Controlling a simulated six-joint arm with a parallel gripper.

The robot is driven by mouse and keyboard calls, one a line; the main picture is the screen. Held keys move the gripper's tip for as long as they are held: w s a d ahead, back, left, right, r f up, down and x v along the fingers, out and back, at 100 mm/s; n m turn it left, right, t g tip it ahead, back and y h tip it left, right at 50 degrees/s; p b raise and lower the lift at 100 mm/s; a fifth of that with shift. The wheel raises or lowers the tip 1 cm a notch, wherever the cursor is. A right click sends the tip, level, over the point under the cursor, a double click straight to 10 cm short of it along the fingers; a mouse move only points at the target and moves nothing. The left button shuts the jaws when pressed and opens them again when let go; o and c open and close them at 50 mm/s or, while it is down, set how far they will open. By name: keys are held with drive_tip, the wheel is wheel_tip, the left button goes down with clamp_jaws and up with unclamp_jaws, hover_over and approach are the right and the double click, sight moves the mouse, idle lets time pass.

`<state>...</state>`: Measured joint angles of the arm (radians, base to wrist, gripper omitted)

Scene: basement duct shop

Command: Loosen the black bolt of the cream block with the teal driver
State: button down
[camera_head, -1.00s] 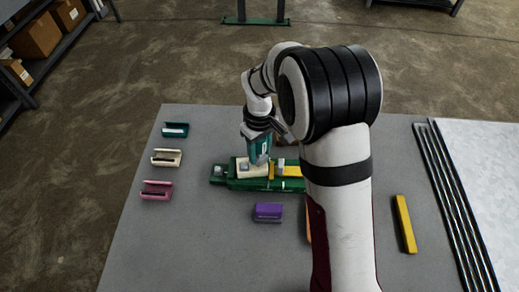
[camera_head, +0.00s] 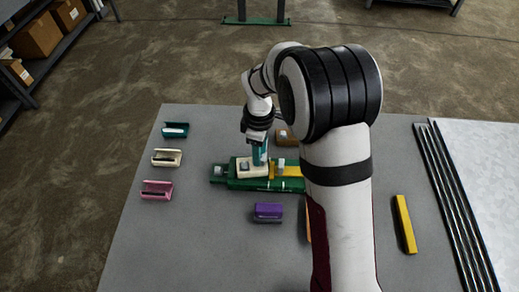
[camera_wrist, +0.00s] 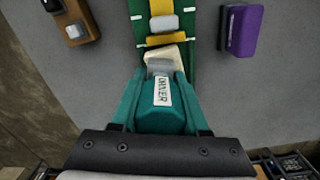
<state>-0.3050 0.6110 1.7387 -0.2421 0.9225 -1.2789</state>
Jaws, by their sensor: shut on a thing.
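My gripper (camera_head: 258,140) is shut on the teal driver (camera_head: 262,155), which shows from above with a "DRIVER" label in the wrist view (camera_wrist: 160,105). The driver points down over the cream block (camera_head: 250,172), whose end also shows past the driver in the wrist view (camera_wrist: 168,55). The block sits on the green base (camera_head: 225,181) beside a yellow piece. A grey bolt-like cap (camera_head: 244,163) shows on the block's left part. I cannot see the black bolt or the driver's tip; the driver and gripper hide that spot.
Teal (camera_head: 175,130), cream (camera_head: 166,158) and pink (camera_head: 157,190) holders stand along the table's left. A purple block (camera_head: 268,211) lies in front of the base, a brown block (camera_head: 285,135) behind. A yellow bar (camera_head: 405,223) and long rods (camera_head: 455,205) lie at right.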

drive_tip(key=n, duration=0.5)
drive_tip(key=shift+n, duration=0.4)
drive_tip(key=shift+m, duration=0.7)
drive_tip(key=shift+r, duration=2.55)
